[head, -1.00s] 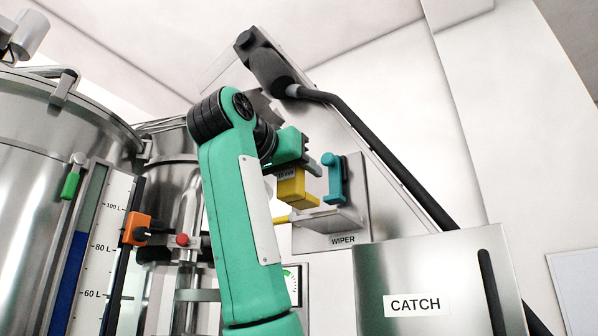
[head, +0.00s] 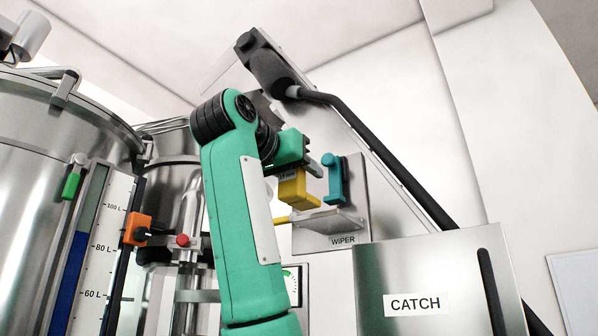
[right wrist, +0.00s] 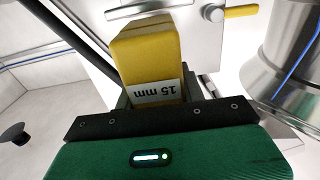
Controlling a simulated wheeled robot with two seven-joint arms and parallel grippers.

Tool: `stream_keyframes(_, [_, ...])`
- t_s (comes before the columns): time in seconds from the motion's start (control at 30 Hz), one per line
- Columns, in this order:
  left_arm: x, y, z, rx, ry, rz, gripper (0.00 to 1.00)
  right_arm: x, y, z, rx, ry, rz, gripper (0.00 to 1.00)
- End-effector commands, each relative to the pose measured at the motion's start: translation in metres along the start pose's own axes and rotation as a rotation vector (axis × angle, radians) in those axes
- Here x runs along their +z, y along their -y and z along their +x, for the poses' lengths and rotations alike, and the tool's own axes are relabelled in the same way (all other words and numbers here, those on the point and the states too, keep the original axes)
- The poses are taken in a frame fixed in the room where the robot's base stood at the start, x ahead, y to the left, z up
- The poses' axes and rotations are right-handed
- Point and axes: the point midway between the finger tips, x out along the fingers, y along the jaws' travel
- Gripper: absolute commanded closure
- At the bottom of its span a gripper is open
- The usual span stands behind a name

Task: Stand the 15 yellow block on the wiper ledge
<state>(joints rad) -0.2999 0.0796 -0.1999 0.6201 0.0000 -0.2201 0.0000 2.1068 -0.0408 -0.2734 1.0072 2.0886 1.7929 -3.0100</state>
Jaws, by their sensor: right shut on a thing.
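The yellow block (head: 296,187) is held by my right gripper (head: 304,166) just above the wiper ledge (head: 330,220). In the right wrist view the same yellow block (right wrist: 149,62) shows its "15 mm" label, upside down in that picture, between the jaws (right wrist: 153,102). Whether the block's underside touches the ledge cannot be told. A teal piece (head: 336,178) stands at the wiper plate just right of the block. A yellow bar (head: 282,220) sticks out at the ledge's left. My left gripper is not in view.
A steel box marked CATCH (head: 437,270) stands at the lower right. Large steel tanks (head: 28,200) with a level gauge (head: 103,240) fill the left. A dark grey tube (head: 375,150) runs down a sloping rail behind the wiper plate.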

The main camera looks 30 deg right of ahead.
Motion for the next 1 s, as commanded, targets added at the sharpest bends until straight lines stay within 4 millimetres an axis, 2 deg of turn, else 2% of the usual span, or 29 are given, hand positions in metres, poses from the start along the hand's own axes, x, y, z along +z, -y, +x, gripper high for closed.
stream_keyframes(1.0, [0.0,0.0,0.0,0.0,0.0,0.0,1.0,0.0,0.0,0.021,0.001,0.0,0.0,0.85])
